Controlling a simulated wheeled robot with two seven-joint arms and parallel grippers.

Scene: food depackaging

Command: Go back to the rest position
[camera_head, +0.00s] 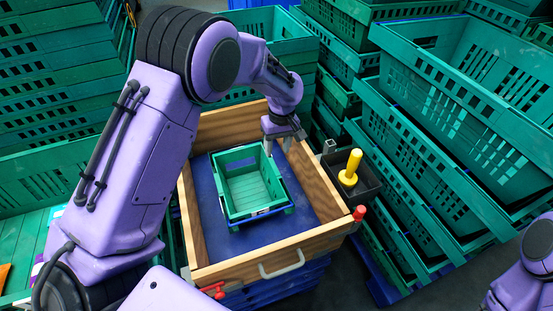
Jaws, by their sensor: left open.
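My left arm comes in from the left and bends over the wooden-walled bin (308,244). My left gripper (277,149) is open, with its fingers pointing down at the far right corner of a small green crate (228,198). One finger appears close to the crate's rim; I cannot tell whether it touches. The crate looks empty and sits on the blue floor of the bin. Part of my right arm shows at the lower right edge, but its gripper is out of view.
Stacked green crates (440,130) stand at the right, and more stacks (60,75) stand at the left and back. A black tray (368,186) with a yellow-handled object (350,168) is fixed by the bin's right side. A metal handle (283,266) juts from the bin's front.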

